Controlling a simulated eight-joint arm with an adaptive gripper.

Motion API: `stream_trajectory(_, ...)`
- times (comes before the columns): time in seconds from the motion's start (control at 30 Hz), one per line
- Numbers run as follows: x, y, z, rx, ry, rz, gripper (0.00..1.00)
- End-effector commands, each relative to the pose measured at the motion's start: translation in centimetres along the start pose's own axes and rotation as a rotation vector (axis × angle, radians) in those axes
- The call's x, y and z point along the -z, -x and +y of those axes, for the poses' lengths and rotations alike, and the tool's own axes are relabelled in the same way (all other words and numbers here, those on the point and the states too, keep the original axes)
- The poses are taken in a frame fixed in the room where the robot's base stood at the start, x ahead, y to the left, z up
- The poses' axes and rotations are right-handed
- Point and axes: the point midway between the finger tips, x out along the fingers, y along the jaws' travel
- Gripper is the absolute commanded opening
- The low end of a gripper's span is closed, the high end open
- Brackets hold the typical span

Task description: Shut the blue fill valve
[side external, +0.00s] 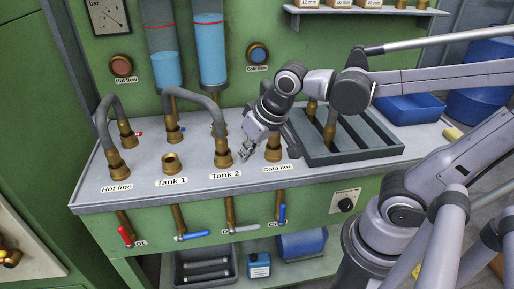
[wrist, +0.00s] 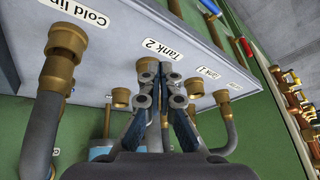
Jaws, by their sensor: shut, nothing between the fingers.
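In the side view, two blue-handled valves show on the green front below the counter. One (side external: 282,213) hangs under the Cold line label with its handle upright, roughly along its pipe. The other (side external: 193,236) is under Tank 1 with its handle lying sideways across its pipe. I cannot tell from a label which is the fill valve. In the wrist view a blue handle (wrist: 210,7) shows at the top edge. My gripper (side external: 243,155) is shut and empty, above the counter beside the Tank 2 and Cold line fittings, apart from both handles. Its fingertips (wrist: 160,76) meet in the wrist view.
A red-handled valve (side external: 126,235) is at left and a grey-handled one (side external: 240,229) under Tank 2. Brass sockets and grey hoses (side external: 202,96) stand on the counter (side external: 150,193). A dark slotted tray (side external: 375,152) is at right. A shelf (side external: 215,279) with bins lies below the valves.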

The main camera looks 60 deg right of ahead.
Motion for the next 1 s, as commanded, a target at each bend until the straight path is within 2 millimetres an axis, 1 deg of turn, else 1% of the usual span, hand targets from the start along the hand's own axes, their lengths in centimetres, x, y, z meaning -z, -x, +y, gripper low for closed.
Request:
stream_trajectory(0.03, 0.7, -0.3, -1.2, -0.008, -0.026, -0.032, 0.00)
stream_trajectory(0.1, 1.2, -0.8, -2.5, -0.026, -0.075, -0.074, 0.00)
stream_trajectory(0.37, 2.3, -3.5, -8.0, -0.141, -0.257, -0.199, 0.00)
stream_trajectory(0.47, 2.3, -4.8, -10.2, -0.200, -0.326, -0.230, 0.00)
stream_trajectory(0.6, 1.8, -6.7, -13.3, -0.287, -0.417, -0.253, 0.00)
stream_trajectory(0.7, 1.3, -7.8, -14.9, -0.340, -0.470, -0.258, 0.00)
stream_trajectory(0.83, 0.7, -8.7, -16.2, -0.387, -0.516, -0.255, 0.00)
stream_trajectory(1.0, 0.4, -9.4, -16.6, -0.406, -0.536, -0.252, 0.00)
